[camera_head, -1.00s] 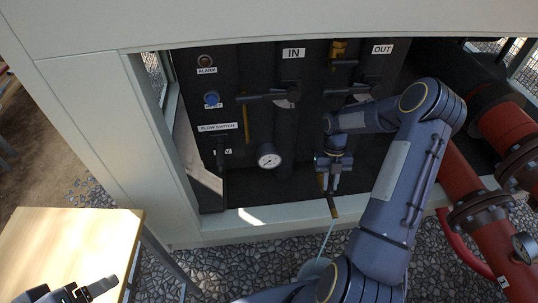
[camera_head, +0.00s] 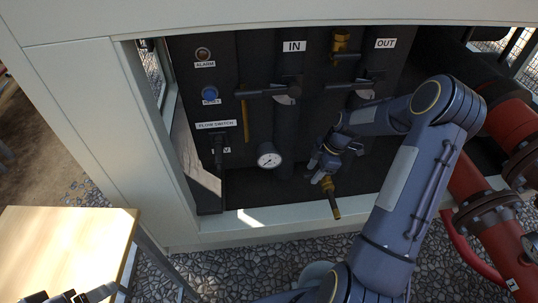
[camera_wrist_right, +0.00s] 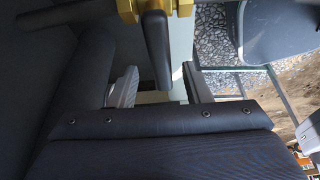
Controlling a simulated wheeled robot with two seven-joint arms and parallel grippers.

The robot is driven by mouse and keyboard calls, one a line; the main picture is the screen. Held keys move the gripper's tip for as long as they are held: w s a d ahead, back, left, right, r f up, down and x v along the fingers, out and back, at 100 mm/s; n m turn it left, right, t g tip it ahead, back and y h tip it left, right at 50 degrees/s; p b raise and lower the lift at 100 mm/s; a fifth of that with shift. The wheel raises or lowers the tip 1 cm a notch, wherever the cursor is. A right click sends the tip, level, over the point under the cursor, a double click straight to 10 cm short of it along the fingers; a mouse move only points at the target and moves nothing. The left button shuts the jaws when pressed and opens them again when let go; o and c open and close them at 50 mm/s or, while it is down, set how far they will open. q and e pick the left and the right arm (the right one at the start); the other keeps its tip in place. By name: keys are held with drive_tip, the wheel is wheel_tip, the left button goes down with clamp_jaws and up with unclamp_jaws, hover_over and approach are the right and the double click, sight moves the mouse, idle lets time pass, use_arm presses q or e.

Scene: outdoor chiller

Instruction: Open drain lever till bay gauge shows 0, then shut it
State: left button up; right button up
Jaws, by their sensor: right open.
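The brass drain valve (camera_head: 328,185) sits low on the dark panel, its spout (camera_head: 336,209) hanging over the front sill. In the right wrist view its brass body (camera_wrist_right: 150,8) is at the top, with the dark drain lever (camera_wrist_right: 157,50) reaching down. My right gripper (camera_head: 320,168) is at the valve. It is open (camera_wrist_right: 158,85), one finger on each side of the lever's end, with gaps showing. The round white bay gauge (camera_head: 268,157) is left of the valve; its reading is too small to tell. My left gripper (camera_head: 85,297) is cut off at the bottom left; its jaws are unclear.
A grey bucket (camera_head: 316,272) stands on the gravel below the spout, partly behind my right arm. IN and OUT levers (camera_head: 262,93) are above. Red pipes (camera_head: 480,205) stand at right. A wooden table (camera_head: 60,245) is at lower left.

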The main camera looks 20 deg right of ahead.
drive_tip(key=o, duration=0.5)
drive_tip(key=shift+p+v, duration=2.15)
drive_tip(key=shift+v, duration=1.4)
drive_tip(key=shift+a, duration=0.1)
drive_tip(key=shift+f, duration=0.1)
